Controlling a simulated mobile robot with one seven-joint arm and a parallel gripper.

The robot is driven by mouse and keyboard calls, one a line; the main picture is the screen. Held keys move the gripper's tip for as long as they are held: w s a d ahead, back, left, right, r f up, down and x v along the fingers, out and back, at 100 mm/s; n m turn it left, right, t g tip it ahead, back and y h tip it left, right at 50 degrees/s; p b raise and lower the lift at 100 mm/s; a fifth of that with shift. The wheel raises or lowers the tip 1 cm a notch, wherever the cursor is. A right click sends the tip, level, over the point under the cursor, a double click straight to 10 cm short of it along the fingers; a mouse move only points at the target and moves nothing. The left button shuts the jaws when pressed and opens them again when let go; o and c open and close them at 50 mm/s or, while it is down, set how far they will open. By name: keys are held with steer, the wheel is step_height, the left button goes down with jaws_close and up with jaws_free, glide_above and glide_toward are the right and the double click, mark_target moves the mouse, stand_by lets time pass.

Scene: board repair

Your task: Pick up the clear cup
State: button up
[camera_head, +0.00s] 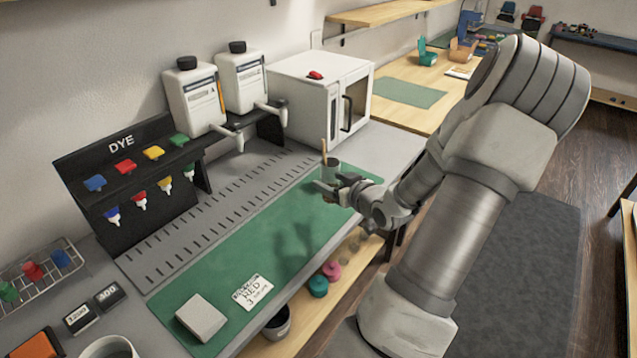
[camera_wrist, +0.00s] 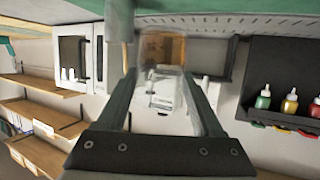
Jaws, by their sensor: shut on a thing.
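The clear cup (camera_head: 331,169) is at my gripper (camera_head: 340,188), over the far right part of the green mat (camera_head: 265,245). A thin tan stick-like thing (camera_head: 324,146) rises at its rim. In the wrist view, which is upside down, the see-through cup (camera_wrist: 163,95) sits between the two fingers of my gripper (camera_wrist: 163,85), which are shut on it. An orange-brown patch shows through the cup there; I cannot tell if it is inside or behind. Whether the cup's base touches the mat is hidden by the gripper.
Two white dispensers (camera_head: 194,95) and a white oven-like box (camera_head: 318,95) stand along the wall. A black DYE rack (camera_head: 115,165) holds coloured bottles and tags. A white block (camera_head: 201,317) and a label card (camera_head: 253,291) lie on the near mat. The mat's middle is clear.

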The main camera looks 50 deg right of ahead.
steer(key=shift+s+d+r+p, duration=0.35)
steer(key=shift+s+d+r, duration=0.25)
steer(key=shift+s, duration=0.25)
steer(key=shift+s+d+r+p, duration=0.3)
steer(key=shift+s+d+r, duration=0.3)
steer(key=shift+s, duration=0.2)
steer(key=shift+a, duration=0.1)
